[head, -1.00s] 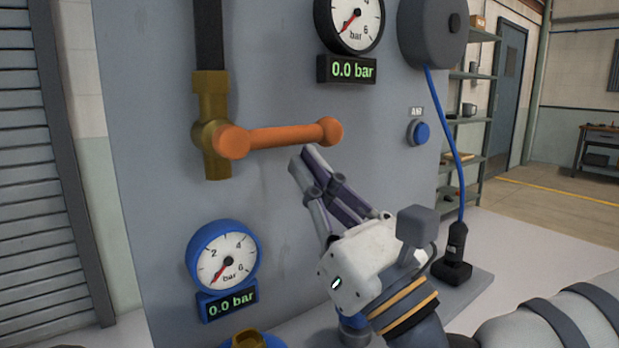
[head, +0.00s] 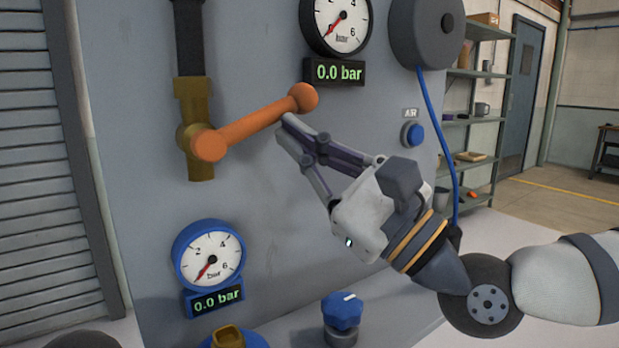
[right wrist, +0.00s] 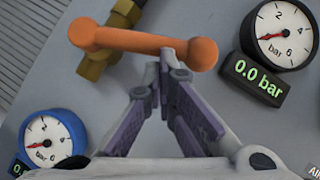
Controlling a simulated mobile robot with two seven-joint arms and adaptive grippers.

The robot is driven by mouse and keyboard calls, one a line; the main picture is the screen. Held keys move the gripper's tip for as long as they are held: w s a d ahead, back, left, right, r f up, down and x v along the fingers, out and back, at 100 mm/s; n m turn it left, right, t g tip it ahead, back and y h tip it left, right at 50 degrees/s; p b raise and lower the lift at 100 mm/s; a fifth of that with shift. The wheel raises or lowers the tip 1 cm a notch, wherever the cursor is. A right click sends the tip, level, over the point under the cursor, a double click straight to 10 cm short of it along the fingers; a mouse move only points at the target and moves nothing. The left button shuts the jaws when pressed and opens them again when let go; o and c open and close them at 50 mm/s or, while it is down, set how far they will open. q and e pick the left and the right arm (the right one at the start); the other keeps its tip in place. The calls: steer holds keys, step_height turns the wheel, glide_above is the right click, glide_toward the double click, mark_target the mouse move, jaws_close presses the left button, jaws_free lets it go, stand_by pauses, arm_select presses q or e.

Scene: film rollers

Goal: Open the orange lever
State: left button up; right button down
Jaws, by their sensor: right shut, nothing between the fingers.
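The orange lever (head: 255,124) is fixed to a brass valve (head: 195,125) on a dark vertical pipe. It slants up to the right, its knob end higher than its pivot end. My right gripper (head: 284,124) is shut and empty, its fingertips just below the lever near the knob end; whether they touch it I cannot tell. In the right wrist view the lever (right wrist: 140,42) crosses above the closed fingertips (right wrist: 164,62). My left gripper is not in view.
A black-rimmed gauge (head: 336,24) and a blue gauge (head: 208,255) are on the grey panel, both displays at 0.0 bar. A blue button (head: 412,133), a hose reel (head: 427,30) and a blue knob (head: 342,312) are nearby.

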mark_target(289, 97)
step_height(289, 97, up, 3)
steer(key=n+g, duration=0.3)
steer(key=n, duration=0.1)
steer(key=shift+a+n+y, duration=0.1)
steer(key=shift+n+y, duration=0.2)
steer(key=n, duration=0.1)
steer(key=r+n+g, duration=0.2)
steer(key=shift+s+a, duration=0.25)
steer(key=shift+a, duration=0.1)
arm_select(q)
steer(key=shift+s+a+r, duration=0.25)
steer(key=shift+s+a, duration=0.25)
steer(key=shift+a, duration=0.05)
arm_select(e)
steer(key=shift+n, duration=0.4)
steer(key=shift+s+a+r, duration=0.5)
steer(key=shift+a+r, duration=0.25)
steer(key=shift+r, duration=0.05)
steer(key=shift+s+a+r, duration=0.5)
steer(key=shift+a+r, duration=0.25)
